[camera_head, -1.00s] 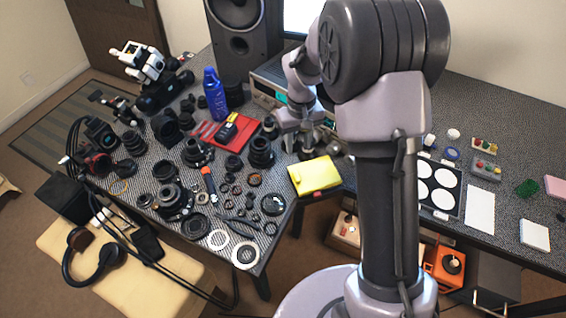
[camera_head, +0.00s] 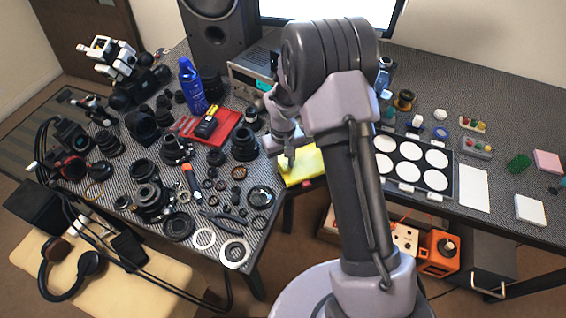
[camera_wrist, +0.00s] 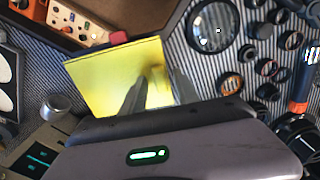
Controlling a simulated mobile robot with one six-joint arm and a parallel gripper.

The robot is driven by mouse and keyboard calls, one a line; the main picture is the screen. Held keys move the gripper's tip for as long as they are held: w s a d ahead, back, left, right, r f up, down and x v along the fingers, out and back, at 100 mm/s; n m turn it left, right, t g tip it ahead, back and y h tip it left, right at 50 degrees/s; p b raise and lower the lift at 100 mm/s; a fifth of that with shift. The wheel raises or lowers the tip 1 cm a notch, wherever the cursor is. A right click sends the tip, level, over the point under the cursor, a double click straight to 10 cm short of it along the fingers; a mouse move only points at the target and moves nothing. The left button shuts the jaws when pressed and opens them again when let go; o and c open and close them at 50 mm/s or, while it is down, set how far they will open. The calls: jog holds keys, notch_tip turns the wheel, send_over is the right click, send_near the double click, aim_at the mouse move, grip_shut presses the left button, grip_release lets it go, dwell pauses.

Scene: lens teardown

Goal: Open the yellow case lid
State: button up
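The yellow case (camera_head: 306,166) lies flat at the inner corner of the table, and its lid looks shut. In the wrist view the yellow case (camera_wrist: 95,80) fills the middle, with a small red piece (camera_wrist: 118,38) at its far edge. My gripper (camera_head: 287,165) is over the left part of the case in the head view and hides some of it. In the wrist view the fingers of my gripper (camera_wrist: 158,82) are apart, with yellow surface and a dark shadow between them. I cannot tell whether they touch the lid.
Several dark lens parts and rings (camera_head: 180,226) crowd the table left of the case. A red mat (camera_head: 222,124) lies behind them. A tray with white discs (camera_head: 441,190) is to the right. The table edge drops off just in front of the case.

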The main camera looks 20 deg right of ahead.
grip_shut()
dwell(1.2)
